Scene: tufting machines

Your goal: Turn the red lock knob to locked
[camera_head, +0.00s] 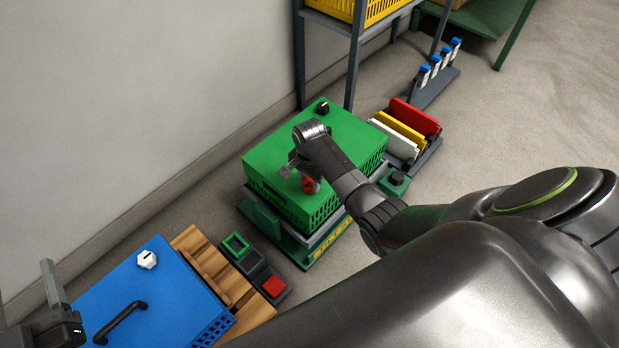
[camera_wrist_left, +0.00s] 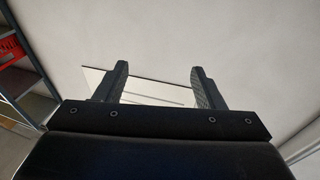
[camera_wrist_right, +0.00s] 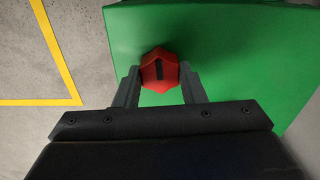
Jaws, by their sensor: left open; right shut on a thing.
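The red lock knob (camera_head: 309,185) stands on top of the green machine box (camera_head: 350,130), near its front corner. In the right wrist view the red knob (camera_wrist_right: 159,70) shows a dark bar mark on its face, running roughly up and down the picture. My right gripper (camera_wrist_right: 160,88) is shut on the knob, with a finger on each side of it; in the head view the right gripper (camera_head: 298,172) is partly hidden by its own wrist. My left gripper (camera_wrist_left: 158,82) is open and empty, and its finger shows at the lower left of the head view (camera_head: 52,290).
A blue box (camera_head: 165,295) with a white knob (camera_head: 147,259) and black handle stands at the lower left. A black knob (camera_head: 322,107) sits at the green box's back. A rack of coloured boards (camera_head: 415,117) stands right.

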